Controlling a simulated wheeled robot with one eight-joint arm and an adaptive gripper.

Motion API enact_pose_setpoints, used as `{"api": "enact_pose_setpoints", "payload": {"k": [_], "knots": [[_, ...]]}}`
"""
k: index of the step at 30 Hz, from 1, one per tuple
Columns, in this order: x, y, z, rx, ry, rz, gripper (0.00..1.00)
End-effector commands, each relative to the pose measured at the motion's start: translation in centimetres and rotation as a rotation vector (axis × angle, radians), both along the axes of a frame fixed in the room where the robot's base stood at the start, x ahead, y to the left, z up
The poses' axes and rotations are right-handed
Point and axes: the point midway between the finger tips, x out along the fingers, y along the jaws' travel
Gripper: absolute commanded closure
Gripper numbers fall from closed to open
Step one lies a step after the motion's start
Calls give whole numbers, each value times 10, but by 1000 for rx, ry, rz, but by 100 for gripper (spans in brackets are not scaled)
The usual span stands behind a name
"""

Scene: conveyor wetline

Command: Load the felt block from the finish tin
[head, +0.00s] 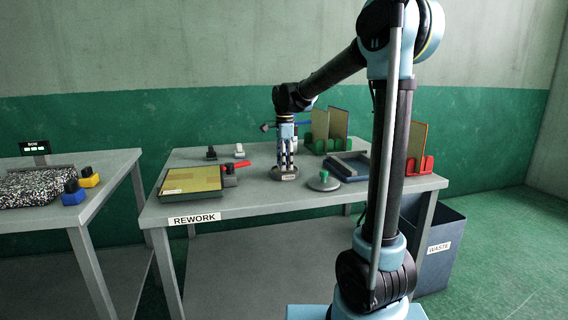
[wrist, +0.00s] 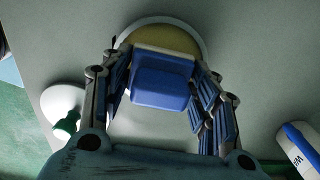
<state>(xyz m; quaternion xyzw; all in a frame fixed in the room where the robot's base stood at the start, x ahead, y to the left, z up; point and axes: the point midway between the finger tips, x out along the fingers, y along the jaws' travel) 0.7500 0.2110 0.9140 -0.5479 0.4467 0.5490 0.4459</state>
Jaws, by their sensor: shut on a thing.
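My gripper (head: 287,158) points down over the round finish tin (head: 286,176) on the rework table. In the wrist view my gripper (wrist: 165,85) is shut on the felt block (wrist: 163,82), a blue block with a pale layer along one edge. The finish tin (wrist: 205,45) shows behind the block as a pale rim around a yellowish-tan inside. The block overlaps the tin in this view; I cannot tell whether it touches the contents. A round lid with a green knob (head: 324,182) lies beside the tin and also shows in the wrist view (wrist: 62,105).
A yellow-topped panel in a tray (head: 192,182) lies at left, with a red-handled tool (head: 237,167) beside it. A blue-grey tray (head: 350,166) and green (head: 318,146) and red (head: 421,166) racks holding panels stand at right. A waste bin (head: 438,250) stands below.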

Motion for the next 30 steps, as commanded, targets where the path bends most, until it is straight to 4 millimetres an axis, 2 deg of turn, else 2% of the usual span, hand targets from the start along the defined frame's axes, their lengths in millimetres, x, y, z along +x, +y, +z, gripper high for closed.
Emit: {"api": "enact_pose_setpoints", "payload": {"k": [30], "knots": [[0, 0, -8, 0, 0, 1, 64]]}}
